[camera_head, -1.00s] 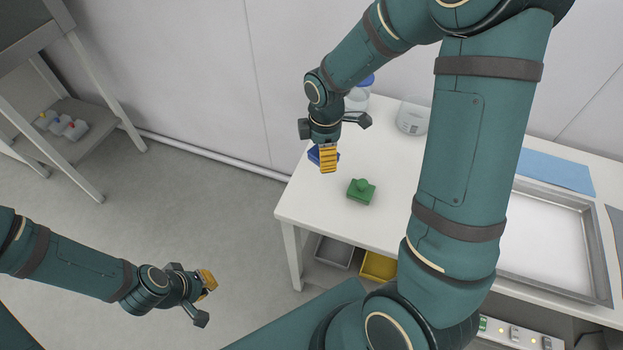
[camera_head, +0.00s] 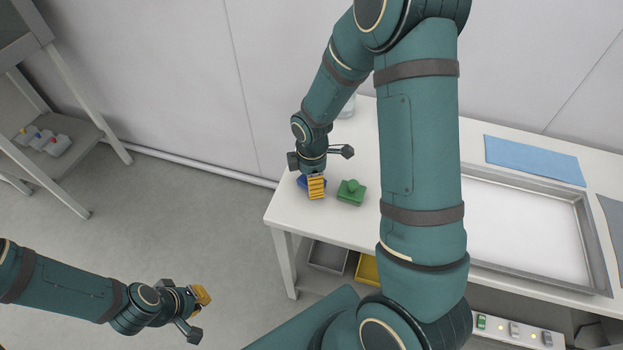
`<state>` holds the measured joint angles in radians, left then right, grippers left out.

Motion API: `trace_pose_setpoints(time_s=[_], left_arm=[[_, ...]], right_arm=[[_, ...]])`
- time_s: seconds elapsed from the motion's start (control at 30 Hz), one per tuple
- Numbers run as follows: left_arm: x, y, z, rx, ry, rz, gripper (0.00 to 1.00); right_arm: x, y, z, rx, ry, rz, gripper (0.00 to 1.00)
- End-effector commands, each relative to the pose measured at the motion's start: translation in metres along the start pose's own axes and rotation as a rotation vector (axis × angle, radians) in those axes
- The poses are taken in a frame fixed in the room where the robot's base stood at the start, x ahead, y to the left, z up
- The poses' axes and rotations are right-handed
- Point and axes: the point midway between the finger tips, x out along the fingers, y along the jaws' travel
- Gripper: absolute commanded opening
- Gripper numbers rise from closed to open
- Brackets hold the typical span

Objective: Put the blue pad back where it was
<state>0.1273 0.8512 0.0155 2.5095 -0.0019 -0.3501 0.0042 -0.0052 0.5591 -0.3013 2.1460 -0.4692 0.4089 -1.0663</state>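The blue pad (camera_head: 303,183) is a small dark blue block at the left end of the white table. My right gripper (camera_head: 316,188) points down over it, its orange fingers covering most of it. The pad has moved with the fingers, so the gripper appears shut on it. The pad is at or just above the tabletop; I cannot tell if it touches. A green block with a round knob (camera_head: 351,192) stands close to the right of it. My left gripper (camera_head: 201,295) hangs over the floor at lower left, away from the table, with no object visible in it; its finger gap does not show.
A metal-rimmed tray (camera_head: 590,240) and a light blue mat (camera_head: 535,160) lie on the right of the table (camera_head: 285,212). A clear jar (camera_head: 347,108) is partly hidden behind my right arm. Grey (camera_head: 328,257) and yellow (camera_head: 367,269) bins sit below.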

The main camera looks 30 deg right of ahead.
Motion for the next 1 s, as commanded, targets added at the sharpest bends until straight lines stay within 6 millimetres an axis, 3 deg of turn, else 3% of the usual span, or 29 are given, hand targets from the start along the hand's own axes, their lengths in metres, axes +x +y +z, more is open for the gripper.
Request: trace_pose_setpoints(time_s=[0.17,0.2,0.27,0.63,1.0], left_arm=[[0.002,-0.001,0.0,0.0,0.001,0.0,0.0],[0.003,-0.001,0.0,0.0,0.001,0.0,0.0],[0.002,-0.001,0.0,0.0,0.001,0.0,0.0],[-0.002,0.001,0.0,0.0,0.0,0.0,0.0],[-0.018,0.007,0.0,-0.002,-0.004,0.0,0.0]], right_arm=[[0.003,0.0,0.0,0.0,0.0,0.0,0.31],[0.003,0.0,0.0,0.0,0.0,0.0,0.77],[0.003,0.0,0.0,0.0,0.0,0.0,0.98],[-0.004,0.0,0.0,0.0,0.001,0.001,1.0],[-0.076,0.001,-0.001,0.0,0.002,0.004,1.0]])
